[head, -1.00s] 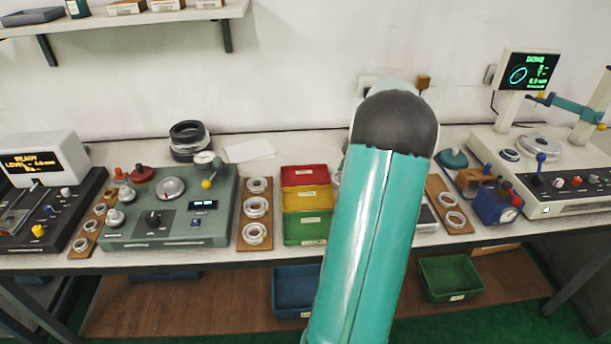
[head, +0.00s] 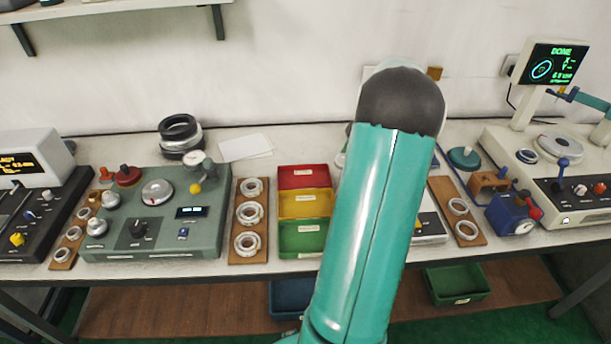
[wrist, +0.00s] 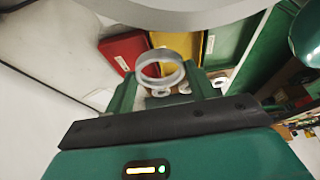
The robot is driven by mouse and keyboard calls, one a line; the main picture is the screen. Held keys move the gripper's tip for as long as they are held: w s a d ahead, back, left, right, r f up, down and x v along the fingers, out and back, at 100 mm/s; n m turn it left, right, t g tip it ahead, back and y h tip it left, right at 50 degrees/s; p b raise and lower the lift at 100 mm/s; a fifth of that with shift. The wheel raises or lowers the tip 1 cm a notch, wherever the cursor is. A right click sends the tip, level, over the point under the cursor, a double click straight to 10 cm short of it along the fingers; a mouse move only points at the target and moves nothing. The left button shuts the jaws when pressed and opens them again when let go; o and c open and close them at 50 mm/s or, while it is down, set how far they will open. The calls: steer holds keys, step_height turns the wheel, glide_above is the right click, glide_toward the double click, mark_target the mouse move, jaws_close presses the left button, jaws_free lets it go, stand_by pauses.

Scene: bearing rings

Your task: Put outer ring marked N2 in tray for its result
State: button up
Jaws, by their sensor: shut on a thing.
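My gripper (wrist: 163,84) is shut on a grey metal outer ring (wrist: 160,80) in the wrist view, with one green finger on each side of it. No mark can be read on the ring. Red (head: 303,177), yellow (head: 305,204) and green (head: 301,240) trays stand in a column on the bench in the head view, just left of my arm. In the wrist view, the red tray (wrist: 124,52), yellow tray (wrist: 178,42) and green tray (wrist: 222,44) show beyond the ring. In the head view my arm hides the gripper and the held ring.
A wooden board with rings (head: 233,230) lies left of the trays, beside a green test machine (head: 150,226). Another board with rings (head: 446,200) lies right of my arm. A measuring machine at right has a screen (head: 553,65) reading DONE. Bins sit below the bench.

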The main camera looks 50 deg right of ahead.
glide_toward(302, 180)
step_height(302, 180, up, 3)
steer(key=s+a, duration=0.1)
steer(key=s, duration=0.1)
steer(key=w+f, duration=0.1)
steer(key=f, duration=0.1)
steer(key=w+f, duration=0.1)
steer(key=f, duration=0.1)
steer(key=shift+w+a, duration=0.25)
steer(key=shift+w, duration=0.05)
steer(key=shift+w+f, duration=0.35)
steer(key=shift+f, duration=0.15)
steer(key=shift+w+f, duration=0.1)
steer(key=shift+f, duration=0.8)
steer(key=shift+w+f, duration=0.15)
steer(key=shift+f, duration=0.7)
steer(key=shift+f, duration=0.1)
steer(key=o, duration=0.7)
steer(key=shift+f, duration=0.1)
